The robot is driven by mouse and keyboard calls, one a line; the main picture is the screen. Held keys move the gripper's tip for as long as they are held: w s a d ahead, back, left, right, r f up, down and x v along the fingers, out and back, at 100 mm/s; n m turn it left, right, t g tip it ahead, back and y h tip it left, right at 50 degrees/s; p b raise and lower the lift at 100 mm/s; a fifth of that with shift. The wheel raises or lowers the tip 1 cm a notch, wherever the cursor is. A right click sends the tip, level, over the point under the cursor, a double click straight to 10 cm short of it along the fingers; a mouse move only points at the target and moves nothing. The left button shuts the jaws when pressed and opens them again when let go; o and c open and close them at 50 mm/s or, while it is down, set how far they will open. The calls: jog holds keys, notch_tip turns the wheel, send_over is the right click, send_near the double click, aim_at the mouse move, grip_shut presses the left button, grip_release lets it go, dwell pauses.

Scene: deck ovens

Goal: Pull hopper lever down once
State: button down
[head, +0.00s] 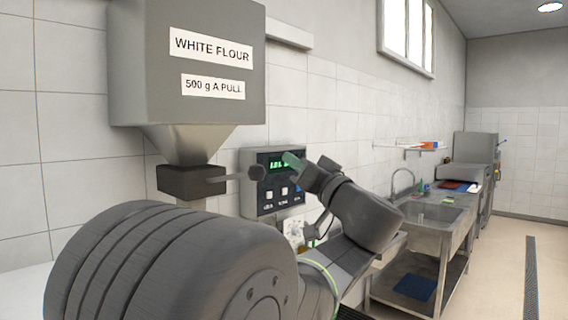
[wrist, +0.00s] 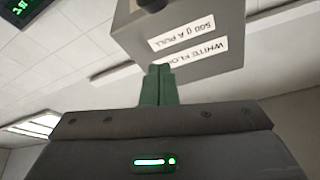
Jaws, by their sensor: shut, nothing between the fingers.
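The grey flour hopper (head: 190,100) hangs on the tiled wall, labelled "WHITE FLOUR" and "500 g A PULL". Under its cone is a dark block (head: 188,181). In the wrist view, the shut green fingers (wrist: 158,85) show before the upside-down hopper (wrist: 205,30). A dark rounded thing at the top edge may be the knob.
A control panel (head: 250,199) with a green display and buttons is on the wall behind my fingertips. A steel sink bench (head: 440,215) stands further right, with a wall shelf (head: 405,147) above it. Open floor (head: 505,275) lies at the far right.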

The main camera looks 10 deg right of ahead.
jog(key=p+x, duration=0.2)
jog(key=x, duration=0.6)
jog(key=f, duration=0.1)
jog(key=a+f, duration=0.1)
jog(key=f, duration=0.1)
jog(key=shift+s+a+f+p, duration=0.1)
jog(key=shift+a+f+p, duration=0.2)
jog(key=shift+p, duration=0.05)
jog(key=shift+f, duration=0.15)
